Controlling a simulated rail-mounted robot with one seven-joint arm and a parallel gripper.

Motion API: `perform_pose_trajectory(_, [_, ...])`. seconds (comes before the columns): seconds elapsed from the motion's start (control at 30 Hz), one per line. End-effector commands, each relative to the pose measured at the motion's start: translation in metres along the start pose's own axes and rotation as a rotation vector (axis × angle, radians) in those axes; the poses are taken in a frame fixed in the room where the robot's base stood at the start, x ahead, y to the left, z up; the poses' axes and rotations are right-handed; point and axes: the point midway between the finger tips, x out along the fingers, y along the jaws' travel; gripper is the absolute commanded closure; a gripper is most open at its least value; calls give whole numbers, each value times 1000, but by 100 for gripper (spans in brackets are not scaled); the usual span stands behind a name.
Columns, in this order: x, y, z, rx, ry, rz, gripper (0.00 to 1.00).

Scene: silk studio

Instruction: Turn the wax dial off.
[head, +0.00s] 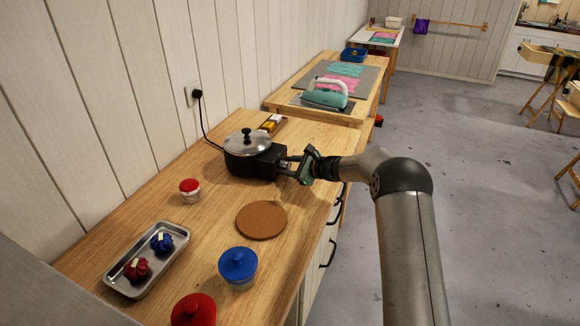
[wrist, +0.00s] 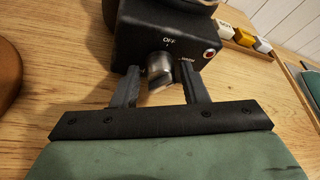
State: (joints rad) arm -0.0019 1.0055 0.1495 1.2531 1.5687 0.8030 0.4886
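The wax pot (head: 247,155) is a black heater with a lidded metal pot near the back of the wooden counter. Other lettering right of the dial is hard to read, and the dial's exact setting is not clear. My gripper (wrist: 159,77) is open, with one finger on each side of the dial. Gaps show between the fingers and the knob. In the head view my gripper (head: 293,165) is at the heater's right side, and the dial is hidden there.
A red light (wrist: 209,54) is beside the dial. A cork mat (head: 261,220), a blue-lidded jar (head: 238,265), a red-lidded jar (head: 193,310) and a small red-topped jar (head: 190,189) stand nearer. A metal tray (head: 121,285) holds dark red and blue bundles. A cord runs to the wall socket (head: 193,95).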

Motion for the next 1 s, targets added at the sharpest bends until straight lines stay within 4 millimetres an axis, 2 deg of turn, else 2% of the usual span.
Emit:
perform_pose_trajectory(0.03, [0, 0, 0, 0, 0, 0, 75])
perform_pose_trajectory(0.1, [0, 0, 0, 0, 0, 0, 94])
perform_pose_trajectory(0.37, [1, 2, -4, -21, -3, -11, 94])
perform_pose_trajectory(1.0, [3, 5, -9, -308, -15, -138, 94])
